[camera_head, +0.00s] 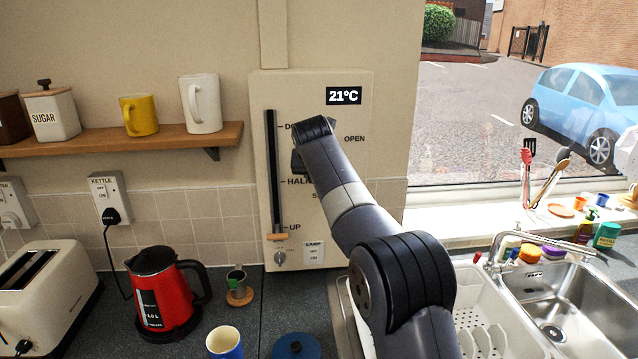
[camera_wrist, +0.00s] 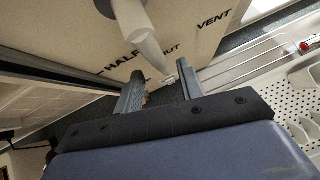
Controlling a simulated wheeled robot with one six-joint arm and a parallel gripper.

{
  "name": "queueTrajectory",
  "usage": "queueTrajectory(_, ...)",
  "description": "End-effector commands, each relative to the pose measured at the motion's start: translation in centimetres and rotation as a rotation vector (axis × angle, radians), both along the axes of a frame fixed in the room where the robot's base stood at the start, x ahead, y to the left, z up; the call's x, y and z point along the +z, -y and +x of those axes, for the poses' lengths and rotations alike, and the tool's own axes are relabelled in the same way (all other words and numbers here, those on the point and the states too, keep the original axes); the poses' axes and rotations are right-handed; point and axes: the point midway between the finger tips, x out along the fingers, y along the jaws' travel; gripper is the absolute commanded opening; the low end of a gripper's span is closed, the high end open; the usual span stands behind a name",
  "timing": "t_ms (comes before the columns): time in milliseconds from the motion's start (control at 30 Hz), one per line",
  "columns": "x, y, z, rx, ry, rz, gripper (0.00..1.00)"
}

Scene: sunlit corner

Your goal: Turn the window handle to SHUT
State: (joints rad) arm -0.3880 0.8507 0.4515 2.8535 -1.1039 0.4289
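The window handle (camera_wrist: 143,28) is a pale tapered lever on the cream control panel (camera_head: 354,88), seen in the wrist view. Its narrow end points down the picture and partly covers the SHUT lettering; VENT (camera_wrist: 213,19) is printed to its right. My gripper (camera_wrist: 159,72) is open, its two dark fingers apart, with the lever's tip appearing between the fingertips. Gaps show on both sides; I cannot tell the depth between them.
The panel also carries a slot with an orange slider (camera_head: 277,237) near UP, a small knob (camera_head: 280,258) and a lamp switch (camera_head: 314,252). Left are a red kettle (camera_head: 165,290), toaster (camera_head: 45,290) and mug shelf (camera_head: 120,142). The sink (camera_head: 590,315) lies right, below the window.

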Motion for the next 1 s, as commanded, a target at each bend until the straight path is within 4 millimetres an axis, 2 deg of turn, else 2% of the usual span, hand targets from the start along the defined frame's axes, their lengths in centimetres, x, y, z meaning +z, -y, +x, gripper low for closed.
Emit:
queueTrajectory(200,2.9,0.1,-3.0,0.0,0.002,0.001,0.37)
queueTrajectory(400,4.4,0.1,-4.5,0.001,0.0,0.001,0.37)
queueTrajectory(800,4.7,0.1,-4.8,0.0,-0.001,0.0,0.37)
queueTrajectory(1000,3.7,0.1,-3.7,-0.001,-0.003,-0.001,0.37)
